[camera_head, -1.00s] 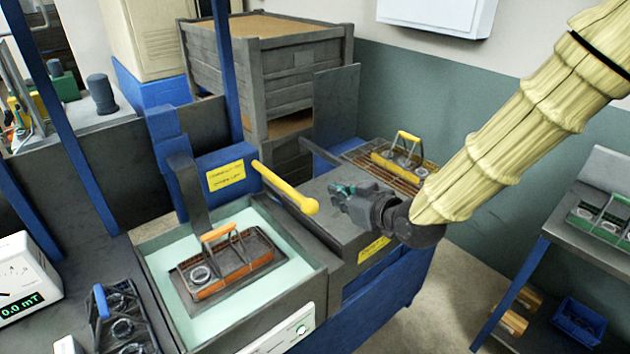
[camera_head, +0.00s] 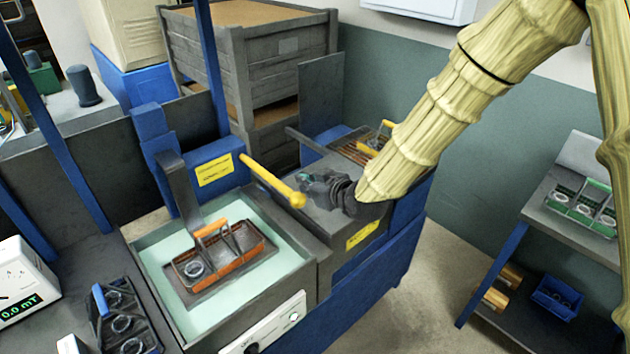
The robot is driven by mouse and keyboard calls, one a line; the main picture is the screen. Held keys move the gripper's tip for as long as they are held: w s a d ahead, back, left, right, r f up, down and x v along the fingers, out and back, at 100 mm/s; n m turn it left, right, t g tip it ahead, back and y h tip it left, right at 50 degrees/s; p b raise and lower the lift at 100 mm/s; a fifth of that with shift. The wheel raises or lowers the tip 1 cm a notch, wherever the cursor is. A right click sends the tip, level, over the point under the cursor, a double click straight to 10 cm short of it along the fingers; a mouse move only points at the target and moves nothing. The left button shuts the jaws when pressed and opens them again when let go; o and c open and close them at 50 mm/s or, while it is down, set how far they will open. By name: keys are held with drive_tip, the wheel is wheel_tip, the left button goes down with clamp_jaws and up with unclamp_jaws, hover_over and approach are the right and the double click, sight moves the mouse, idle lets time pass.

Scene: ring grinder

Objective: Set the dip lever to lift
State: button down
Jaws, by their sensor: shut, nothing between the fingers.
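The dip lever (camera_head: 268,178) is a yellow bar with a round knob at its end. It sticks out to the right and slightly down from a blue housing with a yellow label (camera_head: 215,169). My gripper (camera_head: 308,182) is shut and empty, just right of the lever's knob; whether it touches the knob I cannot tell. An orange-handled basket (camera_head: 228,262) with a ring in it sits on a plate in the pale-green tank (camera_head: 185,325), below the lever.
A grey box-like unit with a yellow label (camera_head: 362,235) lies under my gripper. A yellow-handled basket on a rack is partly hidden behind my arm. A blue-handled basket (camera_head: 122,315) stands at lower left. A shelf (camera_head: 535,220) with a green basket is at right.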

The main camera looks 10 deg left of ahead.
drive_tip(key=f, duration=0.1)
drive_tip(key=w+a+f+p, duration=0.1)
drive_tip(key=f+p, duration=0.1)
drive_tip(key=f, duration=0.1)
drive_tip(key=shift+w+a, duration=0.25)
drive_tip(key=shift+w, duration=0.15)
drive_tip(key=shift+f, duration=0.2)
